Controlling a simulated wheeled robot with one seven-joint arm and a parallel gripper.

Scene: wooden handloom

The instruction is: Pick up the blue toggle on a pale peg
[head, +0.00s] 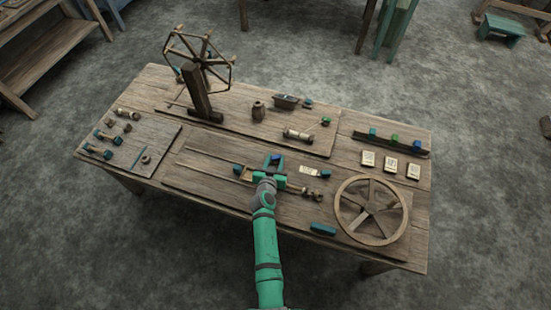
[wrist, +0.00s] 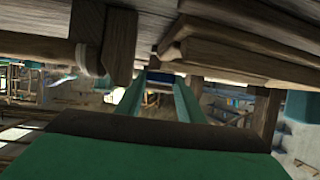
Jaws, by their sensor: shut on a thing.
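My gripper (head: 273,166) is over the middle of the wooden loom table, its green fingers shut on a small blue piece (head: 276,158) that looks like the blue toggle. In the wrist view the two green fingers of my gripper (wrist: 160,82) run forward and close on a dark blue piece (wrist: 160,76) at their tips. The pale peg cannot be made out in either view. Another blue block (head: 417,145) sits at the right end of a dark rack at the back right.
A spoked wheel (head: 371,210) lies at the right front. A winder (head: 199,70) stands tall at the back left. The rack (head: 405,144) also holds green and teal blocks. Pale cards (head: 391,164) lie before it. A teal bar (head: 323,229) lies at the front edge.

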